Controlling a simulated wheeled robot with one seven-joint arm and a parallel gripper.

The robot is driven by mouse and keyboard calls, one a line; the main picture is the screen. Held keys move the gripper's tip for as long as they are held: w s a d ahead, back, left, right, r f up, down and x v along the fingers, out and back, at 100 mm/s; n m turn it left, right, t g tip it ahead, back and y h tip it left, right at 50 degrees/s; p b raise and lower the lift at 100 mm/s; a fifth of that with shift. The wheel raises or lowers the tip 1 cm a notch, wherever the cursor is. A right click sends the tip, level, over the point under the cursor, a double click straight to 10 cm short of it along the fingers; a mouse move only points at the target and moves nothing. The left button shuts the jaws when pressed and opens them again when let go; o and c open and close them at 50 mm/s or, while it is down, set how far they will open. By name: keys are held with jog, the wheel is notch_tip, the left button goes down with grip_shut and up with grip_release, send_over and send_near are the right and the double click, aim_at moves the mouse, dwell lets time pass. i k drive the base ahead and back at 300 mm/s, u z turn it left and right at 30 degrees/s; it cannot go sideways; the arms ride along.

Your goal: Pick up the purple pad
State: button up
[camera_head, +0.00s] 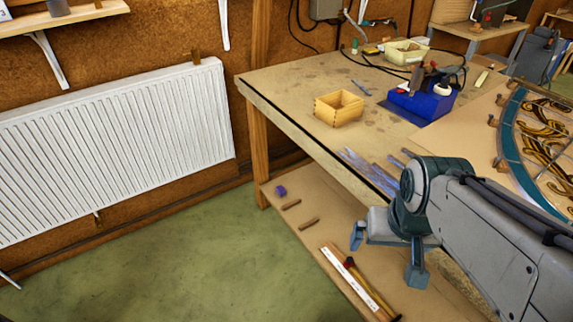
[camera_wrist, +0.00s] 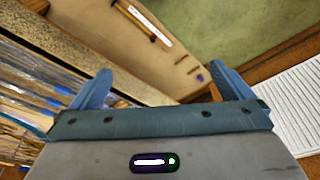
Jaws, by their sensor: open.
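The purple pad (camera_head: 281,190) is a small block lying near the far left end of the workbench's lower shelf (camera_head: 272,208). It also shows in the wrist view as a small purple spot (camera_wrist: 200,78), just left of the right-hand finger. My gripper (camera_head: 386,256) is open, with its two blue fingers spread and nothing visible between them. It is over the near part of the shelf, well to the right of the pad and apart from it. In the wrist view my gripper's fingers (camera_wrist: 162,75) reach up from the bottom.
Two small brown sticks (camera_head: 291,204) (camera_head: 309,223) lie on the shelf near the pad. Longer pieces (camera_head: 355,280) lie closer to me. The bench top (camera_head: 290,85) overhangs the shelf, on a wooden leg (camera_head: 257,155). Green floor left of the shelf is clear.

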aim_at(281, 192)
jog(key=u, duration=0.95)
jog(key=i, duration=0.75)
jog(key=u, duration=0.9)
jog(key=i, duration=0.95)
jog(key=z, duration=0.95)
jog(key=i, duration=0.8)
jog(key=z, duration=0.9)
